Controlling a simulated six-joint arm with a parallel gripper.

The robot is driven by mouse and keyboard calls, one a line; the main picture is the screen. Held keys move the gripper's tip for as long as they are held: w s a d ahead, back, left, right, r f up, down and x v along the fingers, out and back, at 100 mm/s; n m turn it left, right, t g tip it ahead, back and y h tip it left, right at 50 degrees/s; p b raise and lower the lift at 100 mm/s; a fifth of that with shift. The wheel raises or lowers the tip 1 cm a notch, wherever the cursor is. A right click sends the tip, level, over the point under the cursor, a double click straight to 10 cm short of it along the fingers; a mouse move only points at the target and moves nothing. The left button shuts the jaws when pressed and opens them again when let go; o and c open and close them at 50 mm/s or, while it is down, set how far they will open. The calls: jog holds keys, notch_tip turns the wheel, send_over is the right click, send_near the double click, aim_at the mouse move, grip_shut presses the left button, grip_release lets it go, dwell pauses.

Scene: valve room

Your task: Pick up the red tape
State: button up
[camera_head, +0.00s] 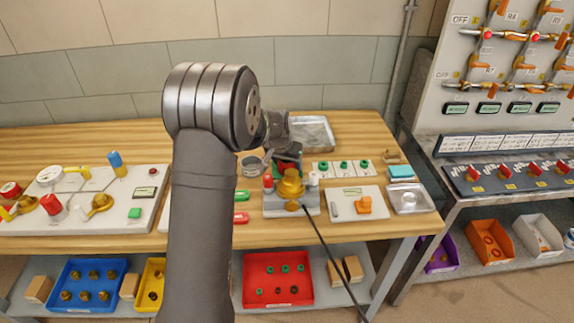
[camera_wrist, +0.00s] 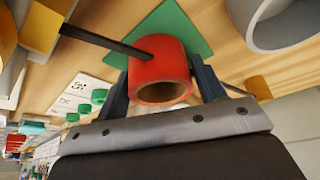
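The red tape (camera_wrist: 152,58) is a short red ring in the wrist view, its hole facing the camera, against a green square (camera_wrist: 182,25) on the wood. My gripper (camera_wrist: 160,85) has one dark finger at each side of the tape. The fingers look close against it, but whether they are clamped cannot be made out. Whether the tape rests on the green square or is clear of it is also unclear. In the head view my gripper (camera_head: 286,151) is low over the bench behind a brass valve, and the tape is mostly hidden.
The brass valve (camera_head: 290,184) stands on a grey base close in front of my gripper. A grey ring (camera_wrist: 280,28) is near the tape at right. A dark rod (camera_wrist: 105,42) reaches towards the tape from the left. A metal tray (camera_head: 313,132) lies behind.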

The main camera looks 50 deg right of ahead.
jog(key=c, duration=0.6)
jog(key=shift+c, duration=0.2)
